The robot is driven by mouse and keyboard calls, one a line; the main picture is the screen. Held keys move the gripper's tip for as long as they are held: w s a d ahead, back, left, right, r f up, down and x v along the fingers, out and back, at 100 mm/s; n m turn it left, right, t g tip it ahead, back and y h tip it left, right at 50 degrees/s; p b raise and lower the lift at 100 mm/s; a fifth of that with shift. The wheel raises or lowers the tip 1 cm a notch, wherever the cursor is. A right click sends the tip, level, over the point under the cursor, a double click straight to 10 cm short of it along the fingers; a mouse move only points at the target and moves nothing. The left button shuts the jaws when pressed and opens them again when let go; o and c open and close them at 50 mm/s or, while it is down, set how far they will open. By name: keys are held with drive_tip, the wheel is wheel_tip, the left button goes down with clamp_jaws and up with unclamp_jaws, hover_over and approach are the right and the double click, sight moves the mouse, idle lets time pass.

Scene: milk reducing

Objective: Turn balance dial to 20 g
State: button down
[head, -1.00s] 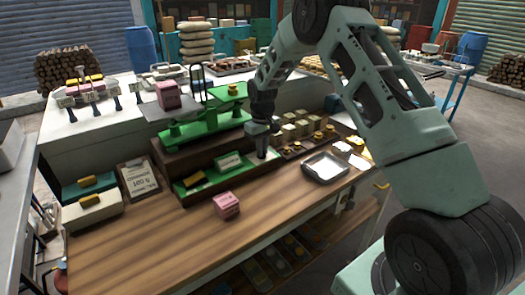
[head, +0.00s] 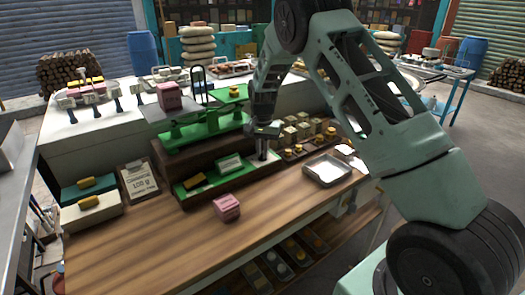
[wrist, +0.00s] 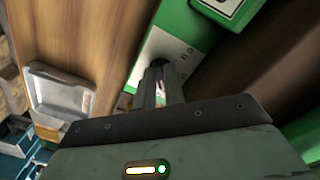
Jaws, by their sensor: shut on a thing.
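My gripper (head: 263,155) points down at the right end of the green front panel (head: 245,169). In the wrist view my gripper (wrist: 160,88) has its narrow fingers close together over that panel, shut on the dial. The dial is mostly hidden by the fingers, and I cannot read its setting. Some dark lettering shows on the panel beside the fingertips.
A metal tray (head: 327,170) lies right of the panel, with several weights (head: 303,132) behind it. A pink block (head: 227,207) sits on the counter (head: 165,245). A 100 g sign (head: 139,179) and boxes (head: 92,210) stand left. The counter's front middle is clear.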

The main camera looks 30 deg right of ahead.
sight(262, 153)
drive_tip(key=shift+w+m, duration=0.1)
drive_tip(key=shift+m, duration=1)
drive_tip(key=c, duration=1.5)
unclamp_jaws()
wheel_tip(262, 153, up, 18)
drive_tip(key=b, duration=0.3)
drive_tip(key=shift+f, duration=0.25)
